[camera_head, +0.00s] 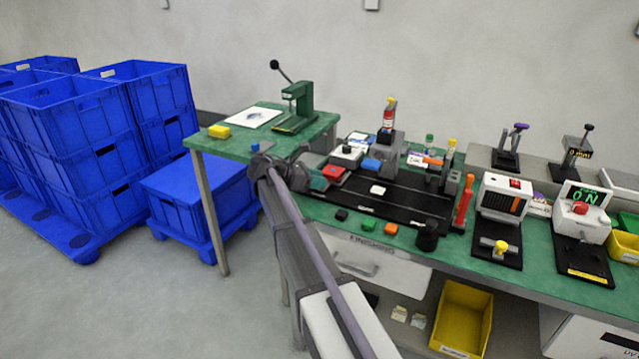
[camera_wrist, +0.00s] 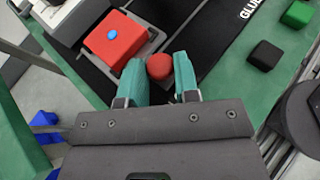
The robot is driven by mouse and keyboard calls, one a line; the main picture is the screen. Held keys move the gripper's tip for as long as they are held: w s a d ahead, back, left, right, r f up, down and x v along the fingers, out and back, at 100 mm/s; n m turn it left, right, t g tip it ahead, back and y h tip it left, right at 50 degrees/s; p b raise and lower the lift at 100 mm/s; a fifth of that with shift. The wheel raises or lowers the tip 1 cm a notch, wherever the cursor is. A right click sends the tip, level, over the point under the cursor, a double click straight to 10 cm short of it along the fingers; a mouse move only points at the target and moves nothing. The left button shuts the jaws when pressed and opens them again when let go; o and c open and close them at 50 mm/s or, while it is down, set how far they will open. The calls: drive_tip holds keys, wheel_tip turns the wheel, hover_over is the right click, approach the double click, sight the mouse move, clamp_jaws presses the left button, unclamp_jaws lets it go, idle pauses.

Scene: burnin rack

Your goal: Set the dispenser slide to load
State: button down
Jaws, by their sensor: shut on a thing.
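A red block with a blue dot (camera_wrist: 113,40) sits on a grey tray-like slide (camera_wrist: 148,50) in the wrist view. A round red knob (camera_wrist: 159,66) stands at the near end of that slide. My gripper (camera_wrist: 160,80) has its teal fingers closed on either side of the knob. In the head view my gripper (camera_head: 318,181) is at the left end of the black base plate (camera_head: 410,206), beside the red block (camera_head: 334,171). The knob is hidden there by my gripper. I cannot read any load marking on the slide.
A white box with a button (camera_head: 346,154) stands just behind the slide.

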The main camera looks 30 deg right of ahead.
drive_tip(key=shift+w, duration=0.2)
drive_tip(key=c, duration=0.9)
unclamp_jaws()
drive_tip(key=shift+a, duration=0.15)
drive_tip(key=p+v, duration=0.4)
drive_tip(key=v, duration=0.7)
drive_tip(key=shift+f, duration=0.1)
